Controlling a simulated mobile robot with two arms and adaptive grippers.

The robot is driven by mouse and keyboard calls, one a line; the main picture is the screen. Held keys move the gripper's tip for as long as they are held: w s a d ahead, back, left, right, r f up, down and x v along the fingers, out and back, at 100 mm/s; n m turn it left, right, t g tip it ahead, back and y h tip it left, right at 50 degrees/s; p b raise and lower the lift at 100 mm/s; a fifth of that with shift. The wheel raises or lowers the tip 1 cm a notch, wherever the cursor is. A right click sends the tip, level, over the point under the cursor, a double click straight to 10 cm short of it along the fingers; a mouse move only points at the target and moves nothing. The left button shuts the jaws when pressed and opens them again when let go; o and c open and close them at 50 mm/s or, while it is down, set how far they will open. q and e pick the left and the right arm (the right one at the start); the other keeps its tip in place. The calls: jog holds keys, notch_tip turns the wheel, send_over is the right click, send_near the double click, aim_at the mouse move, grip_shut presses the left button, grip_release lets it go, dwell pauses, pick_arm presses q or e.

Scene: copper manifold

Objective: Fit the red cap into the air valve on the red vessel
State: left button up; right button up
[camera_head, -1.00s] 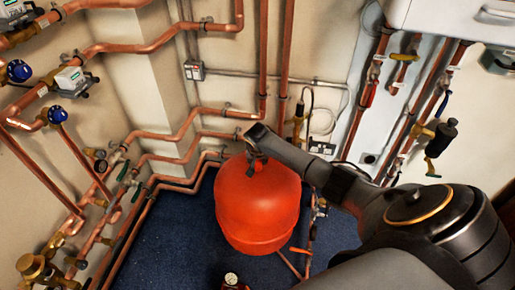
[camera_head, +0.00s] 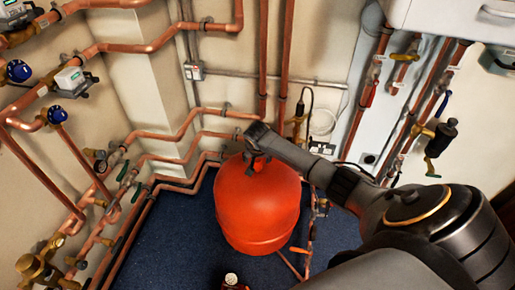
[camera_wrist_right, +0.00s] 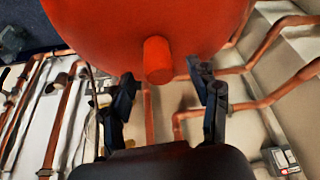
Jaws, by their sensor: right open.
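The red vessel (camera_head: 257,212) stands on the dark blue floor in the head view. My right gripper (camera_head: 257,161) is at the top of it. In the right wrist view the vessel (camera_wrist_right: 110,35) fills the upper middle. A short red cylinder, the red cap (camera_wrist_right: 158,60), sticks out from the vessel's end. The open fingers of my right gripper (camera_wrist_right: 168,92) are on either side of the cap, with clear gaps and no contact. The air valve itself is hidden behind the cap, so how deep the cap sits cannot be told. My left gripper is not in view.
Copper pipes (camera_head: 185,150) run along the walls behind and left of the vessel. Valves and a brass fitting (camera_head: 40,270) are at the lower left. A thin pipe with an orange handle (camera_head: 300,250) stands close right of the vessel. Blue floor (camera_head: 175,235) is clear to its left.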

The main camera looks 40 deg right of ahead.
jog(key=v, duration=1)
jog(key=shift+s+a, duration=0.1)
